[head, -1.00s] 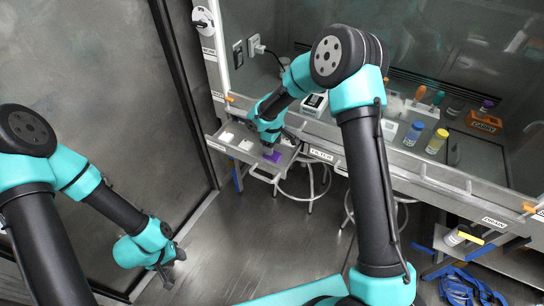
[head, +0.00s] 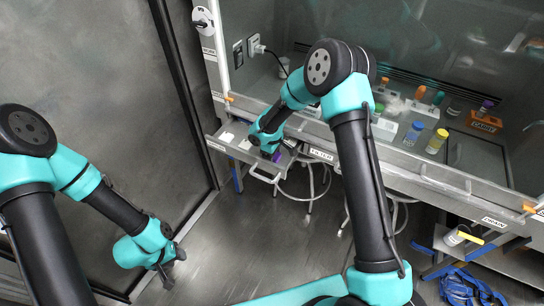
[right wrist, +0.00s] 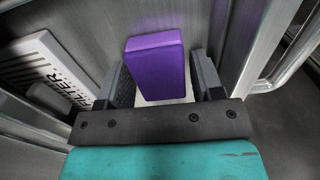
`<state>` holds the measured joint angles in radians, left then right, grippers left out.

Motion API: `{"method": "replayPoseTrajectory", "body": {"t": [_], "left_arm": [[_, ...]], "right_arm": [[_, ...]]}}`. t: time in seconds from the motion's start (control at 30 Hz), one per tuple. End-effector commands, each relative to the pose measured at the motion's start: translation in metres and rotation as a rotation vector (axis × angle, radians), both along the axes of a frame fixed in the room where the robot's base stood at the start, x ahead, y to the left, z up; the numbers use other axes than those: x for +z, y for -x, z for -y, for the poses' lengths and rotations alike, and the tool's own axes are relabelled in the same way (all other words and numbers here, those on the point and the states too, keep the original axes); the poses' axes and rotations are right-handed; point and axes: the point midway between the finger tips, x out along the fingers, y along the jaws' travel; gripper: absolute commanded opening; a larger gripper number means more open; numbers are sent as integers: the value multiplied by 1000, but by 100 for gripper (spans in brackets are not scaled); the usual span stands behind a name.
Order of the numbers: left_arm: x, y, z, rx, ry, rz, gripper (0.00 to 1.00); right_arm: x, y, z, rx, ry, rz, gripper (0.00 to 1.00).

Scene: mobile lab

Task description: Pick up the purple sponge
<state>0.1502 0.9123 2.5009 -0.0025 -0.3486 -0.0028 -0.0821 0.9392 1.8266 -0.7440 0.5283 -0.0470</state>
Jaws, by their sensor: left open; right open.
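The purple sponge (right wrist: 155,68) is a rectangular block in the right wrist view, lying between the two fingers of my right gripper (right wrist: 165,82). The fingers are open, one on each side of it; a small gap shows on the right, and contact on the left cannot be told. In the head view my right gripper (head: 272,154) is down over the pulled-out drawer (head: 245,154), and the sponge is mostly hidden there. My left gripper (head: 172,262) hangs open and empty at the lower left, far from the drawer.
A white filter box (right wrist: 50,70) lies left of the gripper in the right wrist view. The bench above holds a blue-capped bottle (head: 414,133), a yellow-capped bottle (head: 437,141) and an orange rack (head: 484,121). The floor below the drawer is mostly clear.

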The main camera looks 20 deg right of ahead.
Motion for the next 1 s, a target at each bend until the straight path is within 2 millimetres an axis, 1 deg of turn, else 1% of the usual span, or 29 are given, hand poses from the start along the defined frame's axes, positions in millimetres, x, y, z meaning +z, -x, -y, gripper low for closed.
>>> {"method": "replayPoseTrajectory", "body": {"t": [0.37, 0.7, 0.73, 1.0], "left_arm": [[0, 0, 0, 0, 0, 0, 41], [0, 0, 0, 0, 0, 0, 41], [0, 0, 0, 0, 0, 0, 41], [0, 0, 0, 0, 0, 0, 41]], "right_arm": [[1, 0, 0, 0, 0, 0, 60], [1, 0, 0, 0, 0, 0, 27], [1, 0, 0, 0, 0, 0, 25], [2, 0, 0, -1, 1, 1, 25]]}}
